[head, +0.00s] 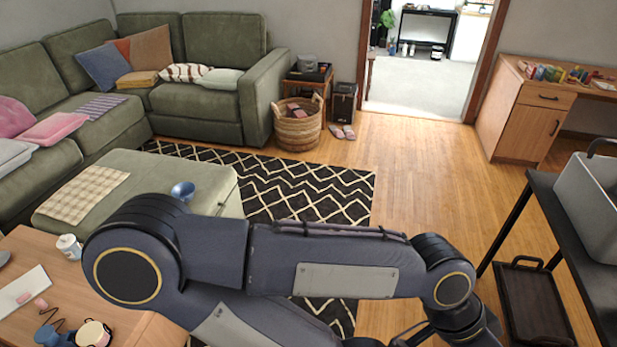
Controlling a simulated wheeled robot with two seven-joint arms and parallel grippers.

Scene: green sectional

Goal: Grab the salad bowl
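A small blue bowl (183,191), the only bowl I can make out, sits near the right end of the green ottoman (135,172) in the head view. I cannot tell for sure that it is the salad bowl. One of my arms stretches across the lower middle, in front of the ottoman and just below the bowl in the picture. Its far end bends down at the lower right and leaves the frame. No fingertips of either gripper show.
A wooden table (45,255) at lower left holds a white jar (69,246) and small items. The wooden floor (430,180) at centre right is clear.

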